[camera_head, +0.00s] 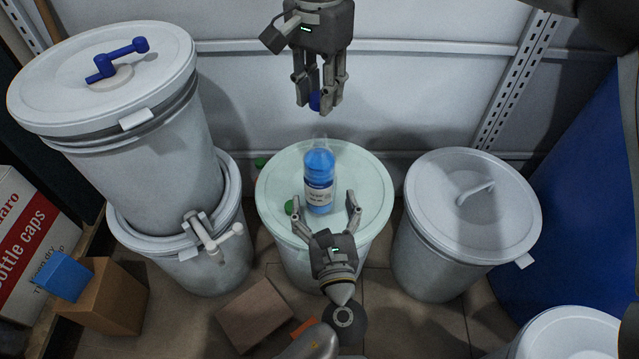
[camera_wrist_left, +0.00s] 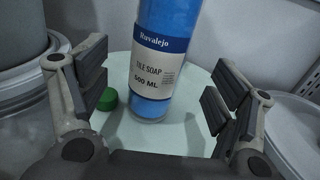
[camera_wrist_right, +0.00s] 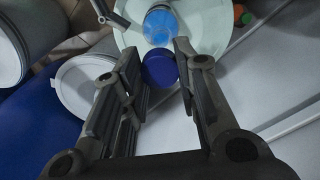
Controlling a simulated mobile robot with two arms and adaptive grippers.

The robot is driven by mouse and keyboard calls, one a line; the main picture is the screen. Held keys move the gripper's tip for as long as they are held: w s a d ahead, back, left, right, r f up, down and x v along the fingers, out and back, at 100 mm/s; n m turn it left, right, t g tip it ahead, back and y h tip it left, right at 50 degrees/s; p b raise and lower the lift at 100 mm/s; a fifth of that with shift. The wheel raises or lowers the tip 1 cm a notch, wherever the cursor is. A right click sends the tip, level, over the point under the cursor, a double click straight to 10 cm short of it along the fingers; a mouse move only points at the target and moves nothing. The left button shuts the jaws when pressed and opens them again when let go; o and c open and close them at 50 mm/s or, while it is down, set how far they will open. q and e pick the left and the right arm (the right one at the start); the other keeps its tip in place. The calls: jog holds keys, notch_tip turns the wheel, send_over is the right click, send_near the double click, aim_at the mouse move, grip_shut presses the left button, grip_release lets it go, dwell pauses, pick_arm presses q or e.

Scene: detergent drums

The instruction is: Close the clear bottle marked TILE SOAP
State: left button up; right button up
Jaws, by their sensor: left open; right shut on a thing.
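The clear bottle marked TILE SOAP (camera_head: 319,180), full of blue liquid, stands upright on the pale green drum lid (camera_head: 270,190). Its white label (camera_wrist_left: 160,62) faces my left wrist camera. Its top shows no cap in the head view. My left gripper (camera_head: 325,203) is open, with its fingers spread on either side of the bottle's lower part, apart from it. My right gripper (camera_head: 322,108) is shut on a blue cap (camera_wrist_right: 159,68) and holds it above and behind the bottle. The cap shows partly between the fingers in the head view (camera_head: 315,101).
A green cap (camera_head: 290,207) lies on the lid left of the bottle, also in the left wrist view (camera_wrist_left: 108,99). Stacked white drums (camera_head: 150,150) stand left, a lidded white drum (camera_head: 465,215) right. Cardboard boxes (camera_head: 112,295) lie on the floor. A pale wall (camera_head: 400,85) is behind.

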pick_arm(q)
jog(key=w, duration=0.4)
jog(key=w+a, duration=0.1)
jog(key=w, duration=0.1)
jog(key=shift+w, duration=0.35)
jog(key=shift+c, duration=0.3)
jog(key=c, duration=1.5)
pick_arm(e)
jog(key=shift+f, duration=2.5)
jog(key=shift+f, duration=0.1)
jog(key=shift+f, duration=0.8)
jog(key=shift+f, duration=0.55)
